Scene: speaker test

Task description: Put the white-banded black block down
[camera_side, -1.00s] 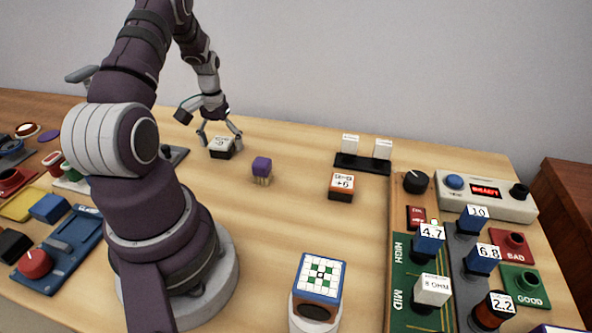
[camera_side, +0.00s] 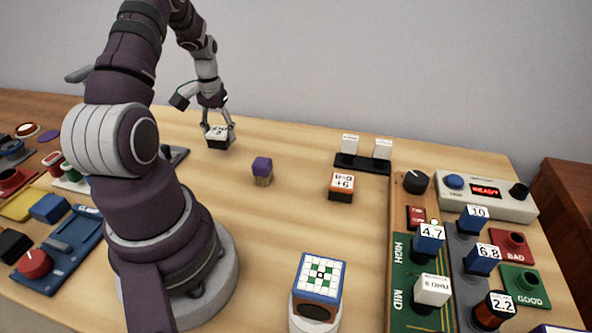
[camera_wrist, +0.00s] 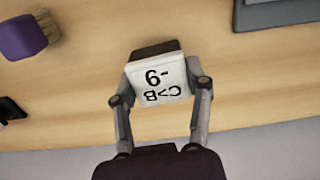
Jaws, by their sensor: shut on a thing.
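The white-banded black block (camera_side: 217,136) has a white top with dark lettering and a black lower part. It is at the back of the table, left of centre, in the side view. My gripper (camera_side: 217,129) is shut on it, with one finger on each side. The block seems to be a little above the wood.
A purple-topped block (camera_side: 262,167) stands in front and to the right. An orange-and-black block (camera_side: 341,186) with a white label is farther right. A black rack (camera_side: 362,164) holds two white blocks. Bare wood lies around the held block. A grey-edged panel (camera_wrist: 275,12) shows in the wrist view.

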